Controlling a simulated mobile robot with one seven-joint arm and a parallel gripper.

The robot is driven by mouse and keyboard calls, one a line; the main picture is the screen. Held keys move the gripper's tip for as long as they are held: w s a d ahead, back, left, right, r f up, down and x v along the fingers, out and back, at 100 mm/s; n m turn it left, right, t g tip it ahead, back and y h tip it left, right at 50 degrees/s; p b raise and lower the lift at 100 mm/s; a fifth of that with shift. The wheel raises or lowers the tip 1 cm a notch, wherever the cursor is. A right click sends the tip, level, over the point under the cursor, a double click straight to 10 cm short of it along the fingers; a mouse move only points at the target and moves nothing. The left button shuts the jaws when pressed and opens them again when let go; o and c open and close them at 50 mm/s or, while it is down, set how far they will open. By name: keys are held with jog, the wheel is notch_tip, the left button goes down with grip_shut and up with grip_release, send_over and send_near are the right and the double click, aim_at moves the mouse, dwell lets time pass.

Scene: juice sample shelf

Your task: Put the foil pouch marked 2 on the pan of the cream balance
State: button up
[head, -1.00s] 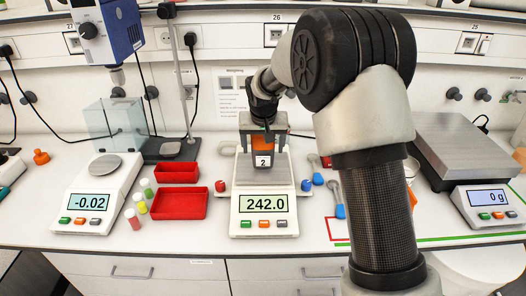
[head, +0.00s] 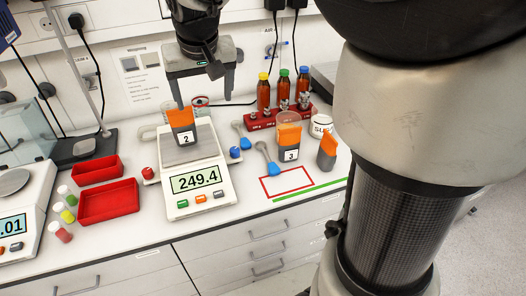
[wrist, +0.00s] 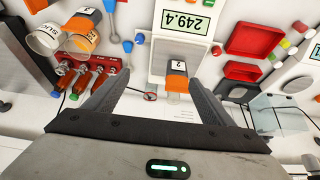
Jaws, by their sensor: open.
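The foil pouch marked 2 (head: 181,130), grey with an orange top, stands upright on the pan (head: 203,150) of the cream balance (head: 195,180), whose display reads 249.4. In the wrist view the pouch (wrist: 177,79) shows from above, on the balance (wrist: 186,40). My gripper (head: 202,94) is open and empty, raised above and behind the pouch, apart from it. In the wrist view its two fingers (wrist: 160,98) are spread wide, with the pouch beyond them and nothing between them touching.
Right of the balance are a pouch marked 3 (head: 289,142), another grey-orange pouch (head: 327,151), a red rack (head: 262,121) with brown bottles, and blue-ended spoons (head: 266,158). Red trays (head: 108,202) and small vials stand left. A red-outlined area (head: 287,184) at the front is clear.

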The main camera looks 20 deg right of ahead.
jog(key=s+d, duration=0.3)
jog(key=s, duration=0.8)
jog(key=s+d, duration=0.3)
jog(key=s, duration=0.9)
jog(key=shift+s+d+f+t, duration=0.2)
jog(key=shift+s+d+t, duration=0.1)
jog(key=shift+d+t, duration=0.1)
